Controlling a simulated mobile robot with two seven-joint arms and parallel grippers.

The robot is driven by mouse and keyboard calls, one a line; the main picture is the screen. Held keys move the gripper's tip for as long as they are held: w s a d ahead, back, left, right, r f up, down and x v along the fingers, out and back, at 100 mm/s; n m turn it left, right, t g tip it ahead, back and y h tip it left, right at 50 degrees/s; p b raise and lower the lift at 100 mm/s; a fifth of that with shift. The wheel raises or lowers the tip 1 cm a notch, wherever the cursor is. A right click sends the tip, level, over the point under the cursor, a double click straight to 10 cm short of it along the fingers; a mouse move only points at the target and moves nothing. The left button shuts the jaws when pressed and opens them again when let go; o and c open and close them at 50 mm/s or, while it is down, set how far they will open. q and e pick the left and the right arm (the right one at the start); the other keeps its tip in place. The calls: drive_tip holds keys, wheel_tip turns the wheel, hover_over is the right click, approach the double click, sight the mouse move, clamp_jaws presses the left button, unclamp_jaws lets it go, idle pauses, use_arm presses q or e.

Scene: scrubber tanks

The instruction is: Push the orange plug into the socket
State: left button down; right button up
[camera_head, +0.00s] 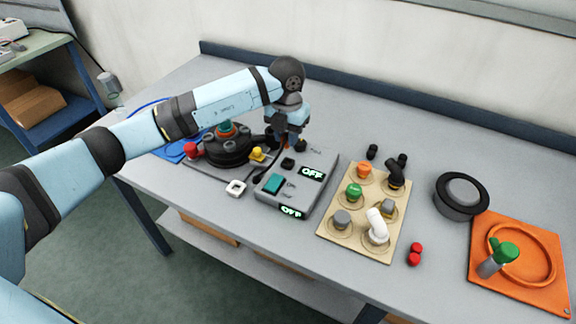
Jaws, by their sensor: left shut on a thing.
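My left gripper (285,148) reaches in over the back of the table and points down behind the grey control box (308,195). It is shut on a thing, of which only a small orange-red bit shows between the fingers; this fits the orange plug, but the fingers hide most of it. A black cable (268,163) curves from below the gripper toward the box. The socket is not clearly visible; the gripper covers that area. My right gripper is not in view.
Left of the box is a black round flanged fixture (225,150) with red and yellow knobs. Right of it are a beige board (338,250) with several fittings, red caps (415,254), a black ring (442,206) and an orange tray (545,290). The back-right tabletop is clear.

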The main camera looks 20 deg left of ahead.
use_arm(q)
drive_tip(key=shift+w+d, duration=0.1)
drive_tip(key=shift+w, duration=0.05)
idle(0.4)
drive_tip(key=shift+f+b, duration=1.4)
drive_tip(key=shift+f, duration=0.85)
drive_tip(key=shift+f, duration=0.15)
drive_tip(key=shift+f+b, duration=0.7)
drive_tip(key=shift+f, duration=0.2)
drive_tip(key=shift+c, duration=1.8)
unclamp_jaws()
drive_tip(key=shift+r, duration=0.1)
